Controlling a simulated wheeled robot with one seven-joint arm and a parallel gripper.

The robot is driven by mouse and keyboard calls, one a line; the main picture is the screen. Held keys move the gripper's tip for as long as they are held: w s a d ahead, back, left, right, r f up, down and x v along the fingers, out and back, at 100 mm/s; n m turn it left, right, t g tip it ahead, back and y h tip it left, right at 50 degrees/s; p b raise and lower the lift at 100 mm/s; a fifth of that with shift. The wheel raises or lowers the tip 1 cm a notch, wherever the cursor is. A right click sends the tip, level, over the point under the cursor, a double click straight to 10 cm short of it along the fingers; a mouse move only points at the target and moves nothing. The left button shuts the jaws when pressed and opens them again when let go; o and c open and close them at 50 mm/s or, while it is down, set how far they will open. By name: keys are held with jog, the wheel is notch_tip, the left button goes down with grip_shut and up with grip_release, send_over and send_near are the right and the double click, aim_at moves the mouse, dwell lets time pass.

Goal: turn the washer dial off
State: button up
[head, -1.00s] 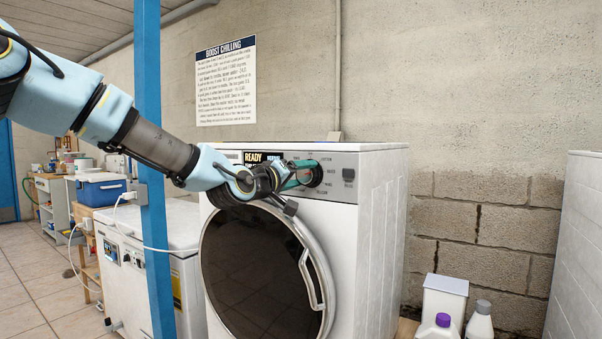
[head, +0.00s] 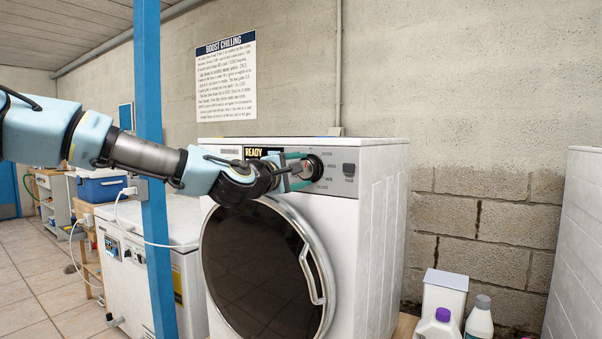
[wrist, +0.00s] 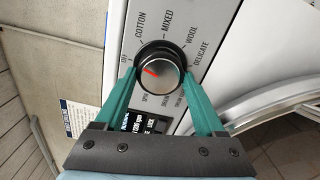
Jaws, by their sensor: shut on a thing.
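The washer (head: 375,230) is white with a round dark door. Its dial (wrist: 160,73) is a silver knob with a black rim and a short red mark that points to the upper left in the wrist view, roughly toward a small label by the left finger. COTTON, MIXED, WOOL and DELICATE are printed around it. In the head view the dial (head: 316,166) is partly covered by my gripper (head: 301,169). In the wrist view my gripper (wrist: 160,78) has one teal finger on each side of the dial and is shut on it.
A lit READY display (head: 262,153) sits left of the dial. The door handle (head: 312,275) curves out below. A blue post (head: 149,190) stands left of the washer, near my arm. Bottles (head: 437,326) stand at the lower right.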

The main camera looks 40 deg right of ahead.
jog(key=shift+f+n+b, duration=0.1)
jog(key=shift+n+b, duration=0.2)
jog(key=shift+n, duration=1.1)
jog(key=o, duration=1.3)
jog(key=shift+o, duration=0.2)
jog(key=shift+a, duration=0.1)
jog(key=p+v, duration=0.3)
jog(key=v, duration=0.7)
jog(key=shift+a, duration=0.3)
